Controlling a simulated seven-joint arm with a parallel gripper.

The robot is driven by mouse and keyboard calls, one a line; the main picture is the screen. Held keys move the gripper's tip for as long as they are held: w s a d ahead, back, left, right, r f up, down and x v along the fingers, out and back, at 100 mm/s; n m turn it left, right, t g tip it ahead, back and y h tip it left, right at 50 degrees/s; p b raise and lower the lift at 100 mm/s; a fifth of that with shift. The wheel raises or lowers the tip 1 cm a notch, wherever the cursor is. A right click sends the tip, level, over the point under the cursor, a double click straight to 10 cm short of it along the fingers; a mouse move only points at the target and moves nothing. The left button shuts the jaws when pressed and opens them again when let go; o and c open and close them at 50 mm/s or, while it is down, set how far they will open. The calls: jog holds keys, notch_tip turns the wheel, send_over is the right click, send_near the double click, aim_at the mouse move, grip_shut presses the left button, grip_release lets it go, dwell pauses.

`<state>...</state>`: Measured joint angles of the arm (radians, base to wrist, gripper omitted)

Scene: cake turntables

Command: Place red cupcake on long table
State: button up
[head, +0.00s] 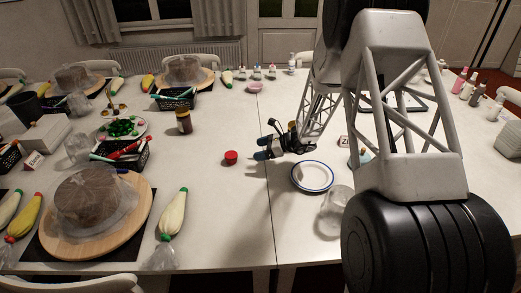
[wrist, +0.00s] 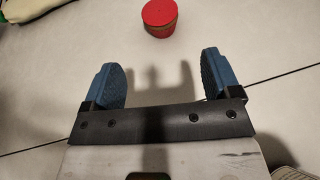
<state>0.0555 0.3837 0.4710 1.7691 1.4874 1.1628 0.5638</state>
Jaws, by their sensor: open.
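The red cupcake (head: 231,157) stands upright on the long white table (head: 220,215), left of my gripper (head: 264,148) in the head view. In the wrist view the cupcake (wrist: 160,17) is at the top middle, beyond the fingertips and roughly between their lines. My gripper (wrist: 164,75) is open, its two blue fingers apart with nothing between them. It is apart from the cupcake, and its shadow falls on the table between the fingers.
A white plate with a blue rim (head: 312,177) lies just right of my gripper, with a clear glass (head: 335,210) nearby. A cake on a wooden turntable (head: 135,240) and piping bags (head: 173,215) are at the left. The table around the cupcake is clear.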

dwell(0.3)
jog(key=s+d+r+n+g+h, duration=0.1)
jog(key=s+r+n+g+h, duration=0.3)
jog(key=s+r, duration=0.7)
jog(key=s+d+r+n+t+h, duration=0.1)
jog(key=s+d+r+n, duration=0.1)
jog(key=s+r+n, duration=0.65)
jog(key=s+d+r+n+t+h, duration=0.1)
jog(key=s+d+r+n+h, duration=0.1)
jog(key=s, duration=0.8)
jog(key=s+d+r+n+t+h, duration=0.1)
jog(key=s+d+r+n+h, duration=0.2)
jog(key=s, duration=0.7)
jog(key=s+d+r+n+t+h, duration=0.1)
jog(key=s+d+r+n+h, duration=0.1)
jog(key=s, duration=0.8)
notch_tip(320, 180, up, 4)
jog(key=shift+s+d+f+h, duration=0.1)
jog(key=shift+s+d+h, duration=0.2)
jog(key=shift+d+h, duration=0.65)
